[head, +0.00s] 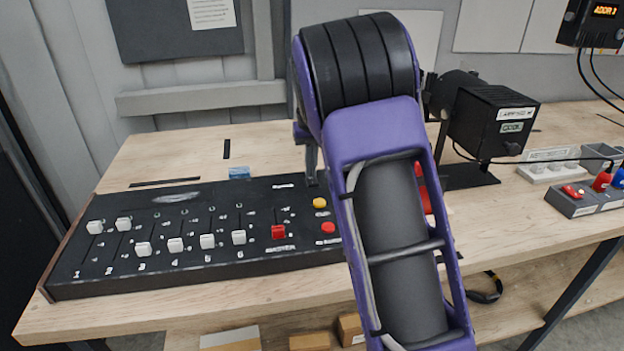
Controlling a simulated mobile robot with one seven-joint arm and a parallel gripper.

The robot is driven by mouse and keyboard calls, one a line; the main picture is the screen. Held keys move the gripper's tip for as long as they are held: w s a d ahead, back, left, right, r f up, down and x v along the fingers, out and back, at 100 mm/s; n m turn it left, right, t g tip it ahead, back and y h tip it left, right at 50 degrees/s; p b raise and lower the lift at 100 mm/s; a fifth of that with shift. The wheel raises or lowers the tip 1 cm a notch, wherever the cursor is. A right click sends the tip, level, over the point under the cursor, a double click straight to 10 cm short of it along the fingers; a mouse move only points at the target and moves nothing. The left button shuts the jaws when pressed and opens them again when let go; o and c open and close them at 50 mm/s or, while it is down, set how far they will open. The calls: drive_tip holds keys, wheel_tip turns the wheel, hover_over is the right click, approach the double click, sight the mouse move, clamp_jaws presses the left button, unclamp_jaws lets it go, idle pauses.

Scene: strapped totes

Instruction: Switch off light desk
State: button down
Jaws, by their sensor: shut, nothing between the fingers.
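The light desk (180,262) is a black console with wooden end cheeks, lying on the wooden bench. White faders numbered from 1 stand along it; the first two (110,226) sit higher than the others (190,243). A red fader (278,232) marked master sits to their right, low in its slot. A yellow button (320,203) and a red button (328,227) are right of it. My purple arm covers the desk's right end.
The bench (160,150) is mostly clear behind the desk's left part.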

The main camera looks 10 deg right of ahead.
wheel_tip(320, 180, up, 7)
drive_tip(key=p, duration=0.5)
drive_tip(key=shift+f, duration=0.1)
